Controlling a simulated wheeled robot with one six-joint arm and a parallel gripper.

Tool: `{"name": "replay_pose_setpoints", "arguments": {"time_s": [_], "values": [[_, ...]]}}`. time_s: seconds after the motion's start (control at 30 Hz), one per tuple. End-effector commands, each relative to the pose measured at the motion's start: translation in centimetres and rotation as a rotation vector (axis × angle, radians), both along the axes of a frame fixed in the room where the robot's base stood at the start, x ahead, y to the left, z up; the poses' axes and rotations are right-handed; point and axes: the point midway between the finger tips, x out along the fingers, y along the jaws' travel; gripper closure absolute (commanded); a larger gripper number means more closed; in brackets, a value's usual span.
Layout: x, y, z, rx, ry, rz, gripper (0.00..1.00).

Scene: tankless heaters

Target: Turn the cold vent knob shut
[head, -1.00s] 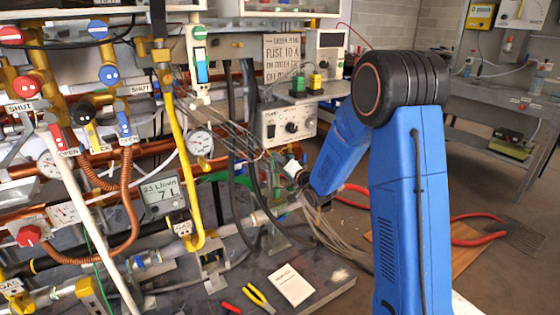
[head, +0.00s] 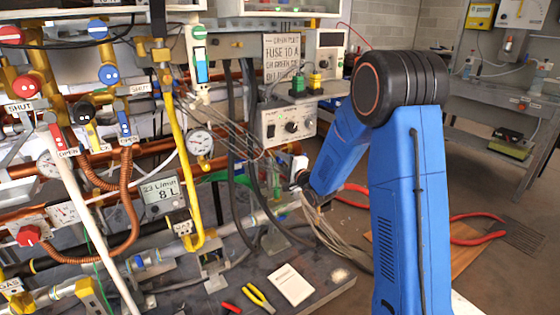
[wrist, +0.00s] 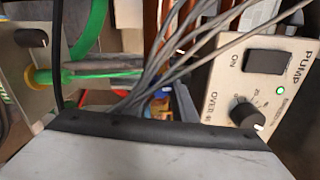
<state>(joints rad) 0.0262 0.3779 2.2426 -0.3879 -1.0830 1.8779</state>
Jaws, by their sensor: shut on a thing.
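My gripper (head: 285,180) is at the right end of the pipework, beside the pump box, mostly hidden behind my own wrist. The jaws are shut, but what lies between them is hidden in both views. In the wrist view a pale surface with a dark edge fills the bottom and covers the fingertips. I cannot make out the cold vent knob for certain. A banded pipe (head: 190,244) runs along the bench towards my gripper. A flow display (head: 162,192) reads 23 L/min and 8 L.
A pump box (head: 288,124), also in the wrist view (wrist: 265,75), stands close behind my gripper. Grey cables (wrist: 170,65) hang across it. Red and blue valve knobs crowd the left. Yellow-handled pliers (head: 258,297) and a white notepad (head: 291,285) lie on the bench.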

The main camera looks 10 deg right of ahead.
Motion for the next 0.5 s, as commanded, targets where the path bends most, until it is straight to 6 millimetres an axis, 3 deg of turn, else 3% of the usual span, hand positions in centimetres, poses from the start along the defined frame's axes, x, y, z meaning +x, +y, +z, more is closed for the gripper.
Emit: {"name": "replay_pose_setpoints", "arguments": {"time_s": [0.5], "values": [[-0.07,-0.1,-0.23,0.061,0.024,-0.001,0.98]]}}
